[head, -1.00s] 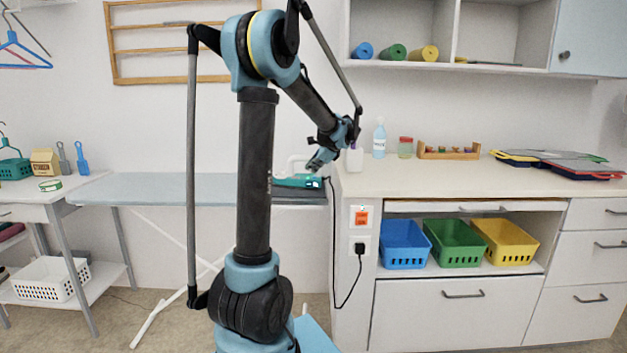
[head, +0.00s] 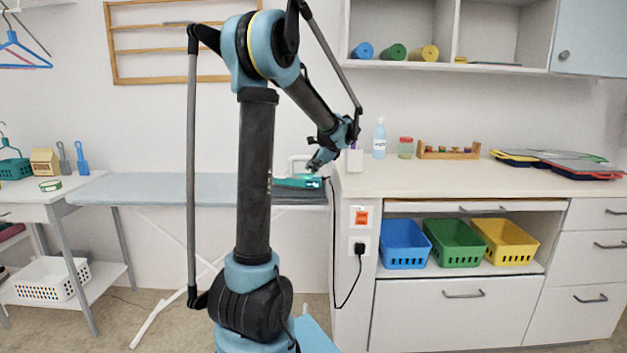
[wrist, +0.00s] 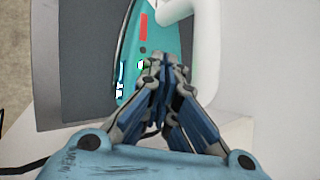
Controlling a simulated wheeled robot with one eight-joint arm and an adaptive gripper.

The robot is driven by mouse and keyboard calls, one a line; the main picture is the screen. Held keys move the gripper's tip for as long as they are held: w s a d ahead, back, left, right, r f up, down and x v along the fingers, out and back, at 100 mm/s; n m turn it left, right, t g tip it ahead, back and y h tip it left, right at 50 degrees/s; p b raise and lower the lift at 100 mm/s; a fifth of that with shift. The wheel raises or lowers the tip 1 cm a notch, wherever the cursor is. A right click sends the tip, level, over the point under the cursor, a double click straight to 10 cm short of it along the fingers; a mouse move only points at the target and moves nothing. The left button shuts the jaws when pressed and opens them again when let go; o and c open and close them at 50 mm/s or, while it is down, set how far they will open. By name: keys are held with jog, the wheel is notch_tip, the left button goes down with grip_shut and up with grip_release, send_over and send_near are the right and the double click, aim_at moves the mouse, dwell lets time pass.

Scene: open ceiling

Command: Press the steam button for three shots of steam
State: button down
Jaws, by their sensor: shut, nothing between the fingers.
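A teal iron (head: 290,182) with a white handle (head: 296,160) lies on the dark right end of the ironing board (head: 160,188). It also fills the top middle of the wrist view (wrist: 132,75), with a red strip, a dark round spot, a small green-white mark and a lit display on its teal top. I cannot tell for sure which is the steam button. My gripper (head: 313,170) is at the rear of the iron. In the wrist view my gripper (wrist: 163,62) is shut and empty, its tips just right of the marks; contact cannot be told.
A white counter (head: 450,178) stands close on the right, with a white container (head: 355,160), a spray bottle (head: 379,140) and a jar (head: 405,147). A black cord runs down to a socket (head: 360,247) below a red switch (head: 361,216). The board's left part is clear.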

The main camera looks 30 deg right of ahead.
jog(key=shift+f, duration=0.1)
jog(key=shift+f, duration=0.25)
jog(key=shift+f, duration=0.4)
dwell(1.1)
jog(key=shift+r, duration=0.8)
jog(key=shift+r, duration=2.5)
